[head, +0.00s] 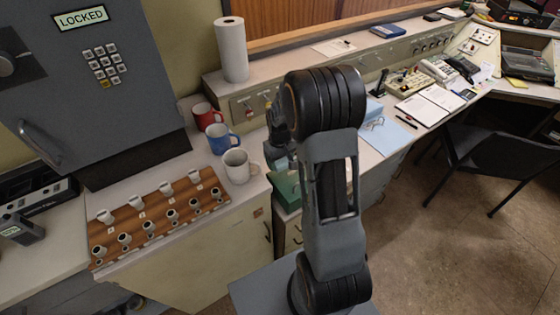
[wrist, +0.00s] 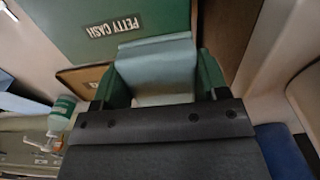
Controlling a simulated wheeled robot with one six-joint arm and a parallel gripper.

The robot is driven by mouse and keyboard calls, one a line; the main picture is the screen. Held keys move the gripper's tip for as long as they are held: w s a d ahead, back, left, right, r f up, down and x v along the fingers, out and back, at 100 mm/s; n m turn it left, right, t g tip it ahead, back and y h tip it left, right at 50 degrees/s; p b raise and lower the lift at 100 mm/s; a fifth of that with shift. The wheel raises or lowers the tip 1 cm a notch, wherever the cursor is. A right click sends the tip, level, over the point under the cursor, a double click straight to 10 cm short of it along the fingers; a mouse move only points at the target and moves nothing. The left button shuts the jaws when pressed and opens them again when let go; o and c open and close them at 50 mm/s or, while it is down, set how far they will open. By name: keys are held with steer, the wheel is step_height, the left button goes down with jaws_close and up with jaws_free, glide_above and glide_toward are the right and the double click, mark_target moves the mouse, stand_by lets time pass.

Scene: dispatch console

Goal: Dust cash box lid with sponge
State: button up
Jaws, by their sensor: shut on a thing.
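The green cash box lid (wrist: 120,15) with its "PETTY CASH" label fills the top of the wrist view. In the head view, part of the green cash box (head: 287,188) shows beside the white mug, mostly hidden by my arm. My gripper (wrist: 160,78) is shut on a pale blue-green sponge (wrist: 155,58), held between its two green fingertips. The sponge overlaps the near part of the lid in the wrist view; I cannot tell whether it touches it. In the head view the sponge is hidden behind my arm.
Red (head: 206,116), blue (head: 222,138) and white (head: 237,166) mugs stand left of the box. A pump bottle (wrist: 61,115) stands nearby. A paper roll (head: 232,50) is on the shelf behind.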

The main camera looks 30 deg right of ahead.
steer(key=shift+r, duration=0.1)
steer(key=shift+r+p, duration=1)
steer(key=shift+r, duration=0.55)
steer(key=shift+f, duration=0.1)
